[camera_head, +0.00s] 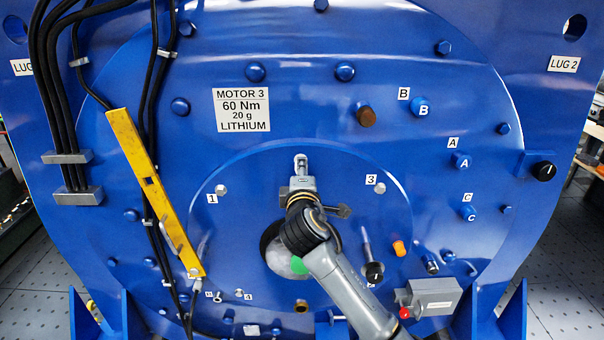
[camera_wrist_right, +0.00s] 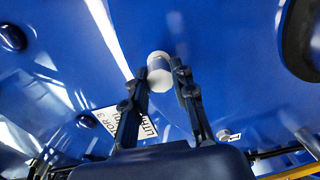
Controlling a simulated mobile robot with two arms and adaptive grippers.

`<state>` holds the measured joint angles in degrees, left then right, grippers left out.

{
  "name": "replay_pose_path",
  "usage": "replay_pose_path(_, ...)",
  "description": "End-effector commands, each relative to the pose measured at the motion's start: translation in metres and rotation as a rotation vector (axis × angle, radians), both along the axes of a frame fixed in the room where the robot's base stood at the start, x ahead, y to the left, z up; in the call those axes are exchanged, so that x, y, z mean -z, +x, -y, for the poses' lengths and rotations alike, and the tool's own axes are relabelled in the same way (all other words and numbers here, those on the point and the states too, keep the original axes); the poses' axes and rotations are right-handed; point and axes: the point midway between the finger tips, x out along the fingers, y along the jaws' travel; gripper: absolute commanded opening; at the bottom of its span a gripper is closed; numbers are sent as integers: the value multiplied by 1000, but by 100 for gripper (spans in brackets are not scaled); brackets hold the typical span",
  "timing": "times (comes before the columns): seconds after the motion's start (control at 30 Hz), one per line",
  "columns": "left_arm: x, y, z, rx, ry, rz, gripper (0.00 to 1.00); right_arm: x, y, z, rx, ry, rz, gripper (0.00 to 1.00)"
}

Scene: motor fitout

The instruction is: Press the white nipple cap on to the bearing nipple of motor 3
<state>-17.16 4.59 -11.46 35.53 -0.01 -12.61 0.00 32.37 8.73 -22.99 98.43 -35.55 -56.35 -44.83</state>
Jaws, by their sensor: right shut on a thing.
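The blue motor face carries a label (camera_head: 241,109) reading MOTOR 3, 60 Nm, 20 g, LITHIUM. My right gripper (camera_head: 300,166) is in front of the motor, at the upper part of the round central cover (camera_head: 230,205). In the right wrist view my gripper (camera_wrist_right: 160,82) is shut on a small white cylindrical cap (camera_wrist_right: 159,66) at its fingertips. The cap's far end is close to the blue surface; whether it touches cannot be told. The bearing nipple cannot be made out; the cap and gripper cover that spot. My left gripper is not in view.
A yellow bar (camera_head: 145,170) and black cables (camera_head: 58,130) hang on the left. Bolts 1 (camera_head: 221,189) and 3 (camera_head: 380,188) flank my gripper. A brown plug (camera_head: 366,116), an orange plug (camera_head: 399,248) and a grey box (camera_head: 434,296) are at right.

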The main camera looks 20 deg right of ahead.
Motion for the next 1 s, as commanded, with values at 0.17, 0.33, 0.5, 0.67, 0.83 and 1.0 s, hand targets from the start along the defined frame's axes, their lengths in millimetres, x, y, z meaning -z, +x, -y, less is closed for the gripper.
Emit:
replay_pose_path(0.17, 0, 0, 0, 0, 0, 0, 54, 0, 5, 1, 0, 0, 0, 13)
replay_pose_path(0.33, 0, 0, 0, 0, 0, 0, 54, 0, 9, 2, 0, 0, 0, 13)
replay_pose_path(0.5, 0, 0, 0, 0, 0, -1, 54, 0, 13, 4, 0, 0, 0, 13)
replay_pose_path(0.67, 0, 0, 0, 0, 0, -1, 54, 0, 16, 5, 0, 0, 0, 13)
replay_pose_path(0.83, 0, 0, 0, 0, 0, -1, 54, 0, 15, 5, 0, 0, 1, 52)
replay_pose_path(1.0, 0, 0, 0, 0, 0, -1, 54, 0, 15, 5, 0, 0, 0, 52)
